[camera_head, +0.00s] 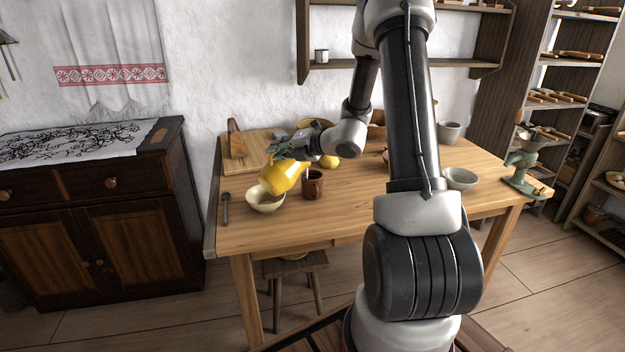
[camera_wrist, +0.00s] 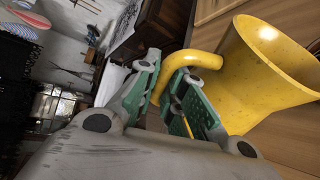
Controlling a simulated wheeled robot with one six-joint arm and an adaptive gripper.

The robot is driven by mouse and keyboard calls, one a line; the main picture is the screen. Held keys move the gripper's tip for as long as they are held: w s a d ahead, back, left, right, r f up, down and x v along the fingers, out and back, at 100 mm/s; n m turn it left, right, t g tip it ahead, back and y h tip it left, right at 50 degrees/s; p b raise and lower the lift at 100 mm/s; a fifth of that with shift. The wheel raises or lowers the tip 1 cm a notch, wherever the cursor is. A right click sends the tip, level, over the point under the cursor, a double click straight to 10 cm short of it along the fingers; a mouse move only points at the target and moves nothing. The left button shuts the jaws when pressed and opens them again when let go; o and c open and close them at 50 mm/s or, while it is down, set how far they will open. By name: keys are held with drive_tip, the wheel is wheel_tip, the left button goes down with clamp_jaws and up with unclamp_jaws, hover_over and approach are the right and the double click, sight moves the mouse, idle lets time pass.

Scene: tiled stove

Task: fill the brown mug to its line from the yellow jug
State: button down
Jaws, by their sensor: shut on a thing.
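The yellow jug (camera_head: 284,177) is in my gripper (camera_head: 293,152), tilted, above and behind the cream bowl. In the wrist view my gripper (camera_wrist: 175,95) is shut on the handle of the yellow jug (camera_wrist: 255,75), whose wide body fills the right side. The brown mug (camera_head: 313,185) stands upright on the table, just right of the jug and bowl. Its line and its inside cannot be made out in the head view. I see no stream of liquid.
A cream bowl (camera_head: 266,199) stands under the jug, left of the mug. A dark spoon-like utensil (camera_head: 225,208) lies at the left edge of the wooden table (camera_head: 345,213). A yellow fruit (camera_head: 330,161) and a cutting board (camera_head: 245,160) are behind. A grey-green bowl (camera_head: 460,178) stands right.

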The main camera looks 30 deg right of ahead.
drive_tip(key=shift+w+d+f+m+y, duration=0.1)
drive_tip(key=shift+d+f+m+y, duration=0.2)
drive_tip(key=shift+d, duration=0.05)
idle(2.0)
